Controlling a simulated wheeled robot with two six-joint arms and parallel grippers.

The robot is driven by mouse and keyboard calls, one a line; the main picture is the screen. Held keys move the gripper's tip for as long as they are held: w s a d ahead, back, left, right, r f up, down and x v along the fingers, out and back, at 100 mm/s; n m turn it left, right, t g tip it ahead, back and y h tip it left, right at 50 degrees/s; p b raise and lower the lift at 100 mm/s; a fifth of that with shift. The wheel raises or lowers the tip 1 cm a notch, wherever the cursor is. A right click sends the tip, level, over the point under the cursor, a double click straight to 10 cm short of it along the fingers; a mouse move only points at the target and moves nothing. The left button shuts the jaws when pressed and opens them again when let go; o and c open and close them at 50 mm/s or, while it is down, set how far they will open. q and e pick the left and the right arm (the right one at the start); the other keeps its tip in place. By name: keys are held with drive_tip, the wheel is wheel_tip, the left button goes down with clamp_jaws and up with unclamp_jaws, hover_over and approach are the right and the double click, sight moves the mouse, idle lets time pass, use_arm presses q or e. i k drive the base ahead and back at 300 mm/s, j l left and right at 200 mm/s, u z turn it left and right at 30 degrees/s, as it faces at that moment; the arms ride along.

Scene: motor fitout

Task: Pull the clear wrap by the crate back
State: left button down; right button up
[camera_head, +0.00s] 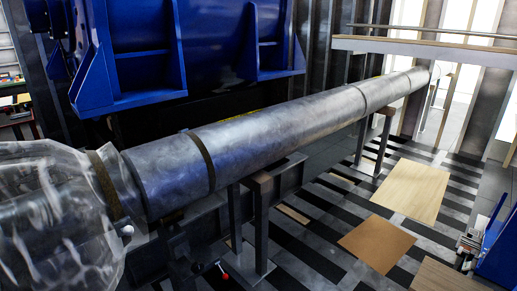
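Clear wrap (60,215) covers the near end of a long grey metal shaft at the left edge. It looks crumpled and see-through, with bright streaks, and runs out of the picture. A brown band (105,185) goes around the shaft near the wrap's right edge. The shaft (270,140) runs from the near left to the far right. I cannot make out a crate beside the wrap. Neither of my grippers shows in the head view.
Dark supports (262,225) hold the shaft above a striped floor. A large blue machine (140,45) stands behind it. Flat tan boards (410,190) lie on the floor at right. A small red-tipped part (224,275) is below the shaft. A blue frame (497,250) is at the right edge.

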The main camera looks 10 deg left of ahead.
sight(72, 162)
drive_tip(key=u, duration=1.9)
